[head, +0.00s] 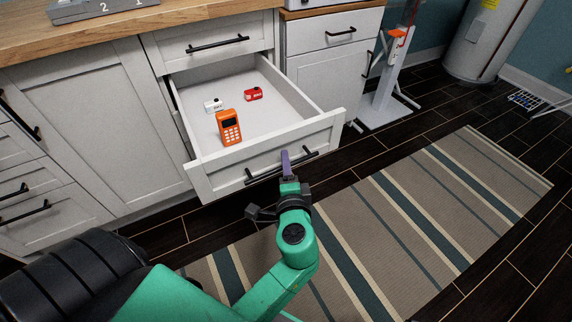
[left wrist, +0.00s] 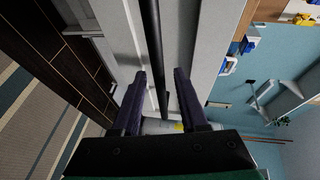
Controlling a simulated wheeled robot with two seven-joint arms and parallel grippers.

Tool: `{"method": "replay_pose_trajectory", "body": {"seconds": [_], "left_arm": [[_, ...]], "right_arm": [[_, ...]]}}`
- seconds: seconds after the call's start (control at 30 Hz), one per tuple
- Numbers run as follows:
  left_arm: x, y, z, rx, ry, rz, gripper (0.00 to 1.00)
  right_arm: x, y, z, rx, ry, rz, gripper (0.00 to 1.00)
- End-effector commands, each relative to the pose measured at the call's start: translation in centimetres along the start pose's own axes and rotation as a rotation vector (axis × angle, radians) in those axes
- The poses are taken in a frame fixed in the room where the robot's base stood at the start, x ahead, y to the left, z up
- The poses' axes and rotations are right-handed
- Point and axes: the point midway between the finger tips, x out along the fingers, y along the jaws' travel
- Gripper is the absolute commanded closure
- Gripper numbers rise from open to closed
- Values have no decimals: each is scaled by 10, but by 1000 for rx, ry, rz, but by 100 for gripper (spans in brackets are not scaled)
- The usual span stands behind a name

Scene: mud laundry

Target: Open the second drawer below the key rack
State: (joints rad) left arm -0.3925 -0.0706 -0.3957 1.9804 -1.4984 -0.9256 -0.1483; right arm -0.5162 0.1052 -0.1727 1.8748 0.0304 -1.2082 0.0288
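The second drawer from the top (head: 195,178) is pulled well out of the white cabinet, and its inside shows. Its black bar handle (head: 262,175) is on the front panel. My left gripper (head: 288,163) is at this handle. In the left wrist view, the two purple fingers (left wrist: 160,98) stand apart, with the black handle bar (left wrist: 154,40) running between them and gaps showing at its sides. A grey numbered rack (head: 100,10), perhaps the key rack, is on the wooden counter at the upper left, partly cut off. My right gripper is not in view.
The open drawer holds an orange handheld device (head: 228,127), a white item (head: 213,105) and a red item (head: 253,94). The drawer above (head: 217,42) is shut. A striped rug (head: 400,215) lies on the dark floor. A white stand (head: 385,90) is right of the cabinet.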

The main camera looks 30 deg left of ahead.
Motion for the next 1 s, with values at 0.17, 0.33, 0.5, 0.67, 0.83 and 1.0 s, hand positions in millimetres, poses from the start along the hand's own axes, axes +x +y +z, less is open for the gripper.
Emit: {"method": "replay_pose_trajectory", "body": {"seconds": [0.17, 0.33, 0.5, 0.67, 0.83, 1.0], "left_arm": [[0, 0, 0, 1, 0, 0, 55], [-2, 0, 0, 1, 0, -1, 55], [-23, 0, 0, 4, 1, 2, 55], [-63, 0, 0, 2, 1, 4, 55], [-110, -1, 0, 4, 2, 4, 55], [-140, -1, 0, 2, 0, 1, 55]], "right_arm": [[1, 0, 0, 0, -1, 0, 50], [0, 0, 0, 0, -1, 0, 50], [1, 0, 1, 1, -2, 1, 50], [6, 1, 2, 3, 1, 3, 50], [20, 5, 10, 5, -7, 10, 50], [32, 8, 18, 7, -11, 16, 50]]}}
